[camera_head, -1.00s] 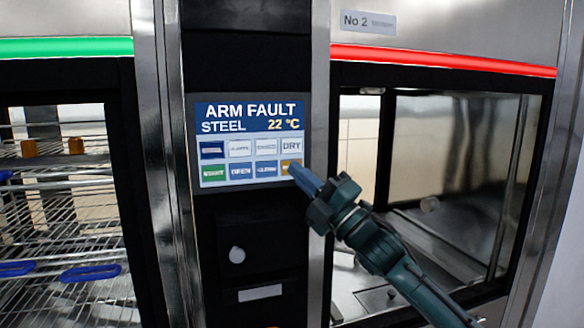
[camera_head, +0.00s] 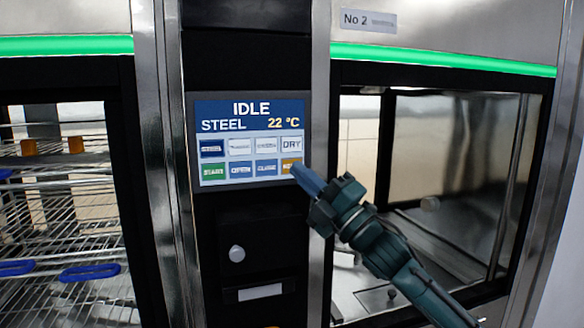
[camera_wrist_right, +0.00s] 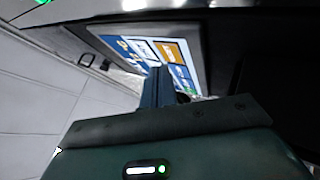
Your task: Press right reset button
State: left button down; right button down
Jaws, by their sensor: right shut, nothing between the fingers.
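The right washer's control panel (camera_head: 251,112) stands between the two machines; its display reads IDLE, STEEL, 22 °C. The orange button (camera_head: 291,165), probably the reset button, is at the lower right of the button grid; its label is partly hidden by my fingertips. My right gripper (camera_head: 303,174) is shut and empty, its tips at the panel's lower right corner, at or just beside the orange button. In the right wrist view the orange button (camera_wrist_right: 173,52) shows just beyond the fingers (camera_wrist_right: 157,85). I cannot tell whether they touch. My left gripper is not in view.
The light strip of the No 2 washer (camera_head: 450,60) is green, as is the left machine's strip (camera_head: 65,45). A wire rack (camera_head: 75,210) with blue handles stands at left. A round knob (camera_head: 237,254) sits below the panel.

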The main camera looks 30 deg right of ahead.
jog(key=shift+s, duration=0.1)
jog(key=shift+s+a+b, duration=0.2)
jog(key=shift+s+b, duration=0.05)
jog(key=shift+s, duration=0.5)
jog(key=shift+s+a+b, duration=0.15)
jog(key=shift+s+b, duration=0.1)
jog(key=shift+s, duration=0.55)
jog(key=shift+s+a+b, duration=0.2)
jog(key=shift+s+b, duration=0.05)
jog(key=shift+s, duration=0.5)
